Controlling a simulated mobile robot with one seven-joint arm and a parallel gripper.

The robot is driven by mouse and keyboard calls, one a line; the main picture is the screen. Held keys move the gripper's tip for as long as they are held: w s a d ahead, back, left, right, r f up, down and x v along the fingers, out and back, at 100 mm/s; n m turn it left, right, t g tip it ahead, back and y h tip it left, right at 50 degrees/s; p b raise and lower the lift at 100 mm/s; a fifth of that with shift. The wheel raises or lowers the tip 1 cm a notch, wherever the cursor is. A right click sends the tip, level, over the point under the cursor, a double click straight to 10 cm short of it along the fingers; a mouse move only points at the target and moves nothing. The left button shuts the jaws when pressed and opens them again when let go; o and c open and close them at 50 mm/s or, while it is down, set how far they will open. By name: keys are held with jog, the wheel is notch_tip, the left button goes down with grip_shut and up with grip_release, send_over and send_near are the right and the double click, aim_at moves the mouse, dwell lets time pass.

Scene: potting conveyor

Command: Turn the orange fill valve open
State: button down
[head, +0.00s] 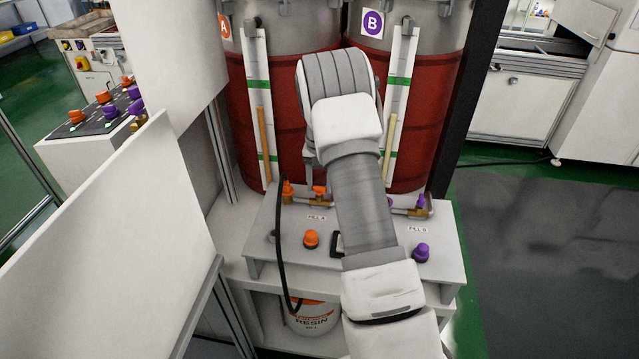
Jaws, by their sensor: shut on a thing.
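The orange fill valve (319,190) sits on brass fittings at the back of the white bench, above the "FILL A" label (317,217). Another orange fitting (288,188) stands just left of it, beside a black hose. My gripper (312,172) is mostly hidden behind and under my arm. Only a narrow part of it shows, reaching down to the valve's orange handle. It appears shut on that handle. The fingertips and the exact angle of the handle are hard to make out.
Red drums A (290,110) and B (440,110) stand behind the bench. An orange knob (311,239) and a purple knob (421,252) are on the bench top (285,262). Purple valve B (421,201) is at right. A white panel (110,250) stands at left.

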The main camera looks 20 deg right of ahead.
jog(key=shift+c, duration=1.5)
grip_release()
notch_tip(320, 180, up, 18)
jog(key=p, duration=0.1)
jog(key=shift+f, duration=0.25)
